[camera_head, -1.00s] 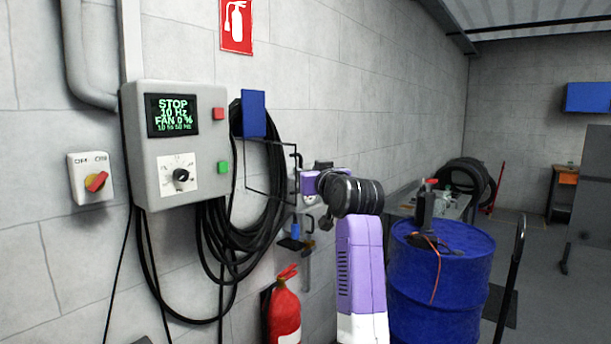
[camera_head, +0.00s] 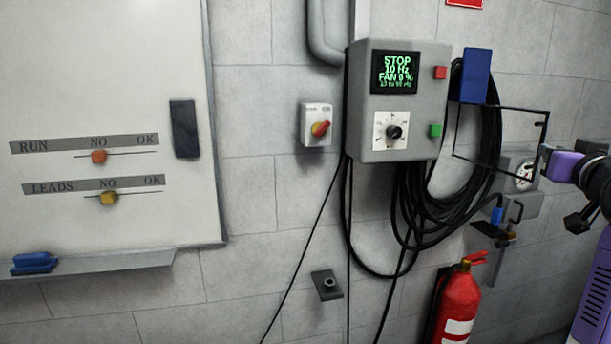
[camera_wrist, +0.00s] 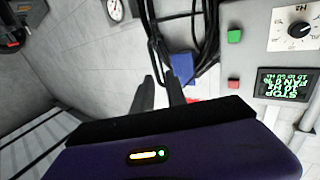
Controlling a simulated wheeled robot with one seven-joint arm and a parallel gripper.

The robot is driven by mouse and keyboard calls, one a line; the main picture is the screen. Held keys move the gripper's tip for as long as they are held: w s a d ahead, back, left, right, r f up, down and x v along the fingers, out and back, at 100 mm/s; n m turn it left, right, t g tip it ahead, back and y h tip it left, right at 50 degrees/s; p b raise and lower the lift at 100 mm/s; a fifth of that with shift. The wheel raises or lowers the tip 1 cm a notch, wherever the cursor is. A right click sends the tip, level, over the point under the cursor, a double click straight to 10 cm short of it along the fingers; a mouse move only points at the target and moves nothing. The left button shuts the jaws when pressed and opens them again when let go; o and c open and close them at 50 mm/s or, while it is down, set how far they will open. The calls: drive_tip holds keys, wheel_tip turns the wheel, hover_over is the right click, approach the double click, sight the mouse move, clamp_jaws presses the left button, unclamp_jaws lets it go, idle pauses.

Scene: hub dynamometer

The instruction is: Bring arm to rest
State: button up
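My arm shows at the right edge of the head view, with a purple and black wrist and a purple lower link (camera_head: 597,290). The arm is bent, and its end is raised in front of the wall, to the right of the grey control box (camera_head: 365,140). In the wrist view my gripper (camera_wrist: 161,84) has two dark fingers apart with nothing visible between them. The control box screen (camera_head: 396,73) reads STOP, 10 Hz, FAN 0 %. Its red button (camera_head: 440,73), green button (camera_head: 435,130) and knob (camera_head: 394,131) are clear of the gripper.
Black cable coils (camera_head: 425,215) hang under a blue holder (camera_head: 475,75). A red-yellow switch (camera_head: 320,128) is left of the box. A whiteboard (camera_head: 100,70) has RUN and LEADS sliders, both at NO.

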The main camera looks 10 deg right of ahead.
wheel_tip(320, 180, up, 5)
drive_tip(key=s+t+h, duration=0.2)
drive_tip(key=s+a+f+n+t+y, duration=0.1)
drive_tip(key=s+a+f, duration=0.3)
drive_tip(key=a+f, duration=0.5)
drive_tip(key=s+a+f+n+t+y, duration=0.1)
drive_tip(key=s+a+f+y, duration=0.1)
drive_tip(key=s+a+f, duration=0.6)
drive_tip(key=s+a+f+n+t+y, duration=0.1)
drive_tip(key=a+f, duration=0.5)
drive_tip(key=f, duration=0.6)
drive_tip(key=s+a+f+n+g+y, duration=0.1)
drive_tip(key=s+a+f+g+y, duration=0.1)
drive_tip(key=s+a+f, duration=0.3)
drive_tip(key=s+a+f+n+g+y, duration=0.1)
drive_tip(key=s+a+f, duration=0.4)
drive_tip(key=s, duration=0.8)
drive_tip(key=s+a+f+n+g+y, duration=0.1)
drive_tip(key=s+a+f+y, duration=0.3)
drive_tip(key=s, duration=0.6)
drive_tip(key=shift+a+f+g+b, duration=0.45)
drive_tip(key=shift+a+f+g, duration=0.2)
drive_tip(key=shift+f+g, duration=0.2)
